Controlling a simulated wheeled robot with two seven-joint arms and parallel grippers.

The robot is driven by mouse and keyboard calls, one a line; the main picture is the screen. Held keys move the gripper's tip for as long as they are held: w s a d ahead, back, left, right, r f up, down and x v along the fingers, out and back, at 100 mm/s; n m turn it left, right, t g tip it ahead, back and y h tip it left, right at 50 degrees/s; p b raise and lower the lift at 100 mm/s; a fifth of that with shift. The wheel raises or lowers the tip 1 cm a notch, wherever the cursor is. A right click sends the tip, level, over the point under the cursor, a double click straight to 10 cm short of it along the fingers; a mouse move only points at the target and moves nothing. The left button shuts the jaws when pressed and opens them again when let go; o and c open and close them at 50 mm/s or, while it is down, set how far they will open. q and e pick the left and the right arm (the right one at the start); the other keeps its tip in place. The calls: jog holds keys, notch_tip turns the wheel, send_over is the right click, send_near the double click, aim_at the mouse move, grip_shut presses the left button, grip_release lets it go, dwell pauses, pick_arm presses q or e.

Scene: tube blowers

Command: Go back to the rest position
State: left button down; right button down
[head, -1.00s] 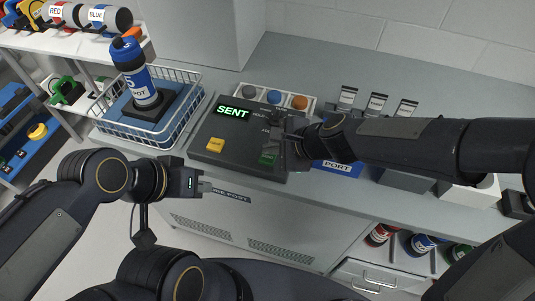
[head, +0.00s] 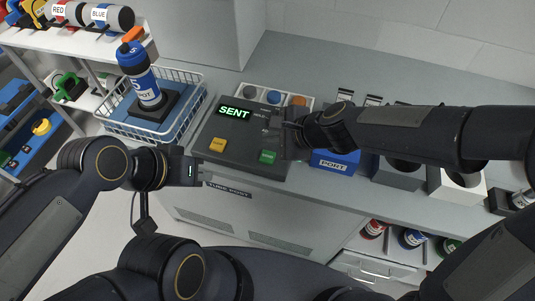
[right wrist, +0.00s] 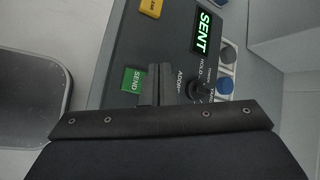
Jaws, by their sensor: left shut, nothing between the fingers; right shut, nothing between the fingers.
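The control console (head: 200,130) stands on the counter with a lit green SENT display (head: 234,112), a yellow button (head: 218,145) and a green SEND button (head: 268,157). My right gripper (head: 273,136) is shut and empty above the console's right part, beside the SEND button. In the right wrist view its closed fingers (right wrist: 162,70) lie between the SEND button (right wrist: 132,80) and a dark knob (right wrist: 201,91). My left gripper (head: 200,175) is shut and empty in front of the console's front left edge.
A wire basket (head: 180,127) left of the console holds a blue capsule (head: 139,75) upright on a dark base. A shelf (head: 85,42) is at upper left.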

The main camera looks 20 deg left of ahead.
dwell(0.3)
jog(key=s+d+r+n+t, duration=0.1)
jog(key=s+d+r+n, duration=0.2)
jog(key=d, duration=0.6)
jog(key=s+d+r+n, duration=0.25)
jog(key=d+r, duration=0.25)
jog(key=d, duration=0.4)
jog(key=s+d+f+n+h, duration=0.1)
jog(key=s+d+n+h, duration=0.1)
jog(key=s+d, duration=0.3)
jog(key=s+d+f+n+t+h, duration=0.1)
jog(key=s+d+f+n+h, duration=0.1)
jog(key=s+d+n, duration=0.2)
jog(key=s+d, duration=0.1)
jog(key=d, duration=0.2)
jog(key=shift+s+d+h, duration=0.2)
jog(key=shift+d+h, duration=0.2)
dwell(0.4)
